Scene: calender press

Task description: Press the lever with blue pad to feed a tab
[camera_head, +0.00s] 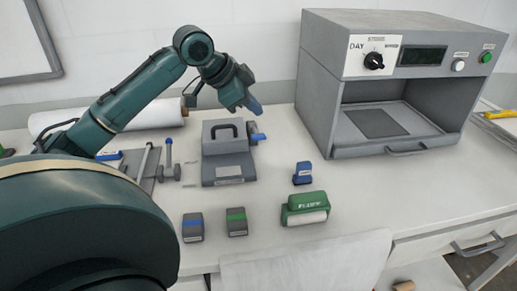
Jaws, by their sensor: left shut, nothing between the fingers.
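A grey press-like device (229,168) with a dark handle on top stands on the table left of centre. A short lever with a blue pad (258,137) sticks out from its right side. My left gripper (254,107) reaches in from the left, behind and above the device. Its blue fingertips are shut and empty, pointing down a little above the blue pad, apparently apart from it. Depth between them is hard to tell. No fed tab can be made out. My right gripper is not in view.
A grey oven-like cabinet (325,60) with a dial stands at the right. A small blue stamp (302,173), a green roller stamp (305,208) and two small grey blocks (193,227) (237,222) stand in front. A blue-topped post (169,160) is left of the device.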

